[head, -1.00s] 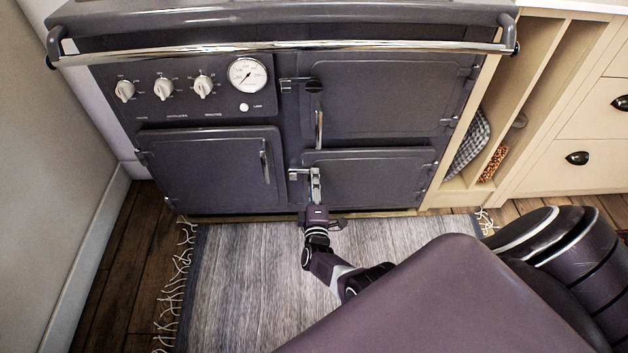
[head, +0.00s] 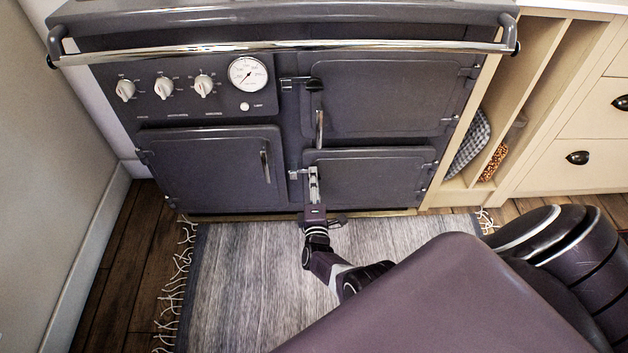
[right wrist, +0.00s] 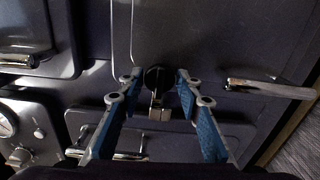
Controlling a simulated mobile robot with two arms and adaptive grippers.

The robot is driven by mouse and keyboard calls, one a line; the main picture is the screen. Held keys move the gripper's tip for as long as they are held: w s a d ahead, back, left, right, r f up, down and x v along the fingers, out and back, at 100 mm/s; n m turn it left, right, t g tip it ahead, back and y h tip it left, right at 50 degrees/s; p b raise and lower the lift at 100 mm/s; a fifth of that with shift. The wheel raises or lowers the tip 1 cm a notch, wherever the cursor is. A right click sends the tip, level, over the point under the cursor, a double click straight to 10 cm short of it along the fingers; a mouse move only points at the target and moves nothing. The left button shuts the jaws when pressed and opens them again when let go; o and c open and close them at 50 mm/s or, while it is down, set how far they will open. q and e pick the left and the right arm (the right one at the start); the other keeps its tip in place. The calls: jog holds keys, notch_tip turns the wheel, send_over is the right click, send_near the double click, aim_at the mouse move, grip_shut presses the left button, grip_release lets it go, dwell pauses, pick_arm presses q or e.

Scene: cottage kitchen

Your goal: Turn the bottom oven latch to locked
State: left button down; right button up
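The bottom oven latch shows in the head view as a pale metal piece (head: 297,174) at the upper left edge of the bottom right oven door (head: 375,178). My right gripper (head: 314,170) reaches up to it and partly hides it. In the right wrist view the latch has a round black knob (right wrist: 157,78) with a metal bar (right wrist: 159,108) pointing down the picture. The two blue-padded fingers of the right gripper (right wrist: 157,75) stand apart, one on each side of the knob. Contact with the knob is not clear. My left gripper is not in view.
The upper oven door (head: 385,98) has a similar latch (head: 300,84). A door handle (right wrist: 270,88) lies right of the knob in the wrist view. A chrome rail (head: 285,47) crosses the stove front. A striped rug (head: 245,285) covers the floor before it.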

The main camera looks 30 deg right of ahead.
jog(key=shift+o, duration=1.2)
jog(key=shift+s, duration=0.1)
jog(key=v, duration=0.7)
jog(key=shift+a, duration=0.15)
jog(key=shift+s, duration=0.15)
